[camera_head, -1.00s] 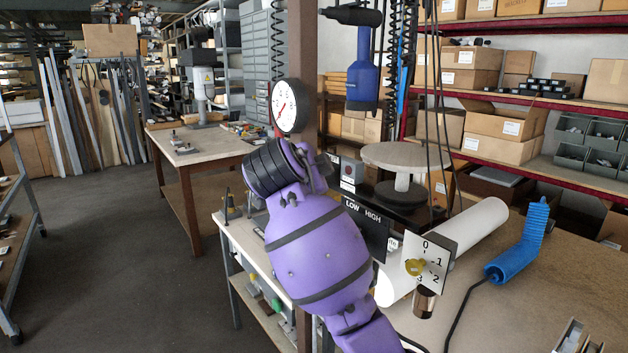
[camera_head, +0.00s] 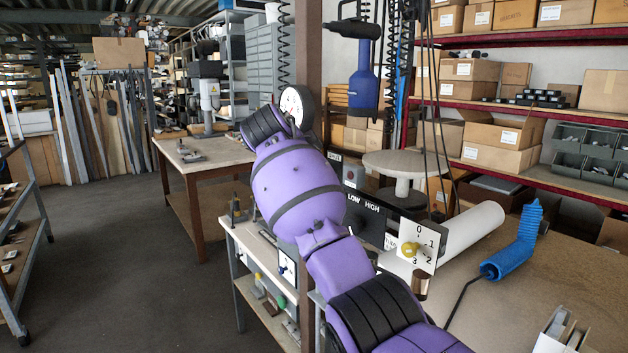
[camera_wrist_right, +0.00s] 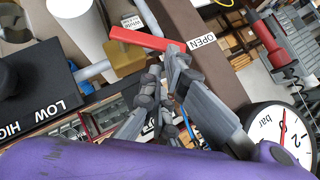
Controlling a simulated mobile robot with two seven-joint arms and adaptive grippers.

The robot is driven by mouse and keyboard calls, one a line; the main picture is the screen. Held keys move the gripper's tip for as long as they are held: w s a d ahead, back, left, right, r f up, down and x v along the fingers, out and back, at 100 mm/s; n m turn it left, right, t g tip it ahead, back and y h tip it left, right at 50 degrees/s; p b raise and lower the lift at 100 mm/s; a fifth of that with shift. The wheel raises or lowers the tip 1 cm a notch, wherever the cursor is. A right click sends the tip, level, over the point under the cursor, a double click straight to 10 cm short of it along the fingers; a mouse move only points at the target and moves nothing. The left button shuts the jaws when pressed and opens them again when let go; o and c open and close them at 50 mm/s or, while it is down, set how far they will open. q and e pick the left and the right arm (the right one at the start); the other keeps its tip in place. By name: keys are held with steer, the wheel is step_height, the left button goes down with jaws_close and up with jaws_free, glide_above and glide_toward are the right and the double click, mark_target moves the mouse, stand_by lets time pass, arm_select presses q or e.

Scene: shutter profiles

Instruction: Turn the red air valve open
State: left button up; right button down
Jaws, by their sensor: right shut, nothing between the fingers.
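The red valve lever (camera_wrist_right: 140,39) shows at the top of the right wrist view. It sits on a brass valve body (camera_wrist_right: 125,60) on a grey pipe. An OPEN label (camera_wrist_right: 202,42) is on the brown post just right of the lever's end. My right gripper (camera_wrist_right: 168,62) is shut and empty, its fingertips at the lever's right end. I cannot tell whether they touch it. In the head view my purple right arm hides the valve and the right gripper. My left gripper is in neither current view.
A round pressure gauge (camera_wrist_right: 282,138) is close to the gripper; it also shows in the head view (camera_head: 297,106), partly covered by my arm. A black LOW/HIGH panel (camera_head: 366,215), numbered dial plate (camera_head: 417,247) and white roll (camera_head: 472,232) stand right of my arm.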

steer(key=shift+w+a+f+n+g+h+b, duration=0.1)
steer(key=shift+w+f+n+g+h+b, duration=0.25)
steer(key=shift+g, duration=0.35)
steer(key=shift+r, duration=0.1)
steer(key=shift+w+a+n+g, duration=0.1)
steer(key=shift+w+n+g, duration=0.05)
steer(key=shift+n+g, duration=0.15)
steer(key=shift+w+a+f+b, duration=0.25)
steer(key=shift+w+f+b, duration=0.2)
steer(key=shift+b, duration=0.45)
steer(key=shift+w+a+f, duration=0.25)
steer(key=shift+w+a, duration=0.1)
steer(key=shift+w, duration=0.1)
arm_select(q)
steer(key=a+f, duration=0.1)
steer(key=s+f, duration=0.1)
steer(key=f, duration=0.1)
steer(key=shift+s+a+b, duration=0.1)
steer(key=shift+a+b, duration=0.3)
arm_select(e)
steer(key=shift+w+a+f, duration=0.15)
arm_select(q)
steer(key=shift+d, duration=0.1)
